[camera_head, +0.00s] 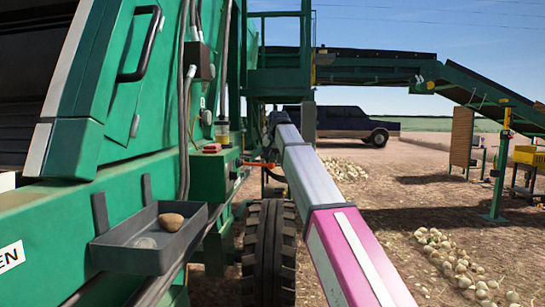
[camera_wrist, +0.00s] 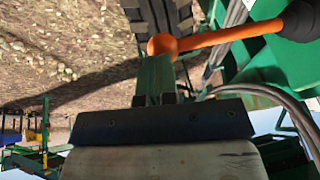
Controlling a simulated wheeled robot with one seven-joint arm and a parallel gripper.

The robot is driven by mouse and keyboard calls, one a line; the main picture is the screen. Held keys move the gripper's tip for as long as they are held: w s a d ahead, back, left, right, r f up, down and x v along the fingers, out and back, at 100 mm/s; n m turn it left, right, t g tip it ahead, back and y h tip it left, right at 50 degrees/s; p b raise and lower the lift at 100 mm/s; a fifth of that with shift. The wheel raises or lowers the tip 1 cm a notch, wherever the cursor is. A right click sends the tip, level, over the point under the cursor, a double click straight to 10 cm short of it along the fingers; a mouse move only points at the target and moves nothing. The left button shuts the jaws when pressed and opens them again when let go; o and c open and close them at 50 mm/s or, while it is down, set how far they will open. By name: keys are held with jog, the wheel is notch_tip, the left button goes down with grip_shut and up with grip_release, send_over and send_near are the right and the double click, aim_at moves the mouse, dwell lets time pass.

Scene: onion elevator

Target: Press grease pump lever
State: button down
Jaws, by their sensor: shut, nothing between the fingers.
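The grease pump lever (camera_head: 258,164) is a short orange rod sticking out to the right from the green machine. In the wrist view the orange lever (camera_wrist: 225,37) runs from a black boot (camera_wrist: 300,20) to a round orange knob (camera_wrist: 162,45). My gripper (camera_wrist: 154,62) is shut and empty, with its fingertips at the knob in the picture. I cannot tell whether they touch it. In the head view my arm reaches toward the lever, and the gripper is hard to make out there.
A black tyre (camera_head: 268,250) stands below the lever. Hoses (camera_wrist: 265,92) run close to my gripper in the wrist view. Open ground with onions (camera_head: 455,262) lies to the right.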

notch_tip(320, 180, down, 7)
jog(key=y, duration=0.3)
jog(key=shift+a+m+y, duration=0.15)
jog(key=shift+m+y, duration=0.15)
jog(key=shift+m, duration=0.1)
jog(key=shift+s+f, duration=0.1)
jog(key=shift+f, duration=0.1)
jog(key=shift+r, duration=0.1)
jog(key=d+v, duration=0.1)
jog(key=v, duration=1.3)
jog(key=shift+w+d+f, duration=0.3)
dwell(0.6)
